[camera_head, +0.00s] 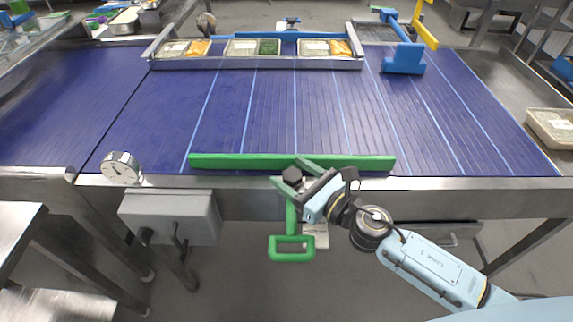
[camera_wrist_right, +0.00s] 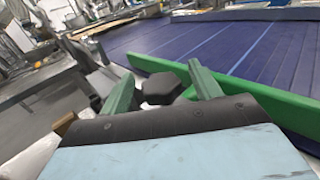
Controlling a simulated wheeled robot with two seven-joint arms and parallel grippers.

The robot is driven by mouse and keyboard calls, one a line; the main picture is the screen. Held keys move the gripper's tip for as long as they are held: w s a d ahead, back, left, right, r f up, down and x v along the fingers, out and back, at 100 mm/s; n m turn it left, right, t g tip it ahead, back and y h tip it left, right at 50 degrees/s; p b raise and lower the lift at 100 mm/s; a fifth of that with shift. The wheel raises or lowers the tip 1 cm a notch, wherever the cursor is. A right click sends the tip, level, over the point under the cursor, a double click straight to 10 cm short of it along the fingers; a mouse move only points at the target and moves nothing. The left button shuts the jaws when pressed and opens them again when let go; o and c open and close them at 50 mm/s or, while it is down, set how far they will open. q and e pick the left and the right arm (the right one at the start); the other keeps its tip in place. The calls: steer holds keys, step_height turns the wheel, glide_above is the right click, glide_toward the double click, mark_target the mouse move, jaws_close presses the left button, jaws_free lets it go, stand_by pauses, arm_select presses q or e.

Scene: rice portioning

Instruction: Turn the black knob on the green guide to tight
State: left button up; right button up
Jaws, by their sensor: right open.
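The green guide (camera_head: 240,161) is a long bar lying along the front edge of the blue conveyor. Its black knob (camera_head: 292,174) sits at the near side of the bar, above a green handle (camera_head: 291,249) that hangs below the edge. My right gripper (camera_head: 290,172) is open, with its green fingers on either side of the knob. In the right wrist view the black knob (camera_wrist_right: 161,88) shows between the two fingertips, with visible gaps to both. The guide (camera_wrist_right: 240,85) runs behind it to the right. My left gripper is not in view.
A round dial (camera_head: 121,168) and a grey box (camera_head: 170,217) are at the front left of the conveyor. Filled trays (camera_head: 255,47) stand in a metal rack at the back. A blue block (camera_head: 404,60) is at the back right. The middle of the belt is clear.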

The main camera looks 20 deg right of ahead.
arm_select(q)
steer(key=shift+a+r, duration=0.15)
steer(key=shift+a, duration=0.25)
arm_select(e)
steer(key=shift+x, duration=1.1)
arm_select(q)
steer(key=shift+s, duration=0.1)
arm_select(e)
steer(key=c, duration=1)
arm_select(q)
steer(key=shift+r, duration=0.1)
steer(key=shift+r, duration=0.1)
arm_select(e)
steer(key=m+t+h+p, duration=0.1)
steer(key=m+h, duration=0.1)
steer(key=h, duration=0.2)
steer(key=shift+d+m+t+p, duration=0.1)
steer(key=shift+m+t+p, duration=0.2)
steer(key=shift+m+t, duration=0.1)
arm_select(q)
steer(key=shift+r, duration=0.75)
arm_select(e)
steer(key=shift+d+m+t+h, duration=0.2)
steer(key=shift+m+h, duration=0.65)
steer(key=shift+h, duration=0.45)
steer(key=shift+d+m+t+h, duration=0.1)
steer(key=shift+m+t+h, duration=0.1)
steer(key=shift+m+h, duration=0.9)
steer(key=shift+h, duration=0.4)
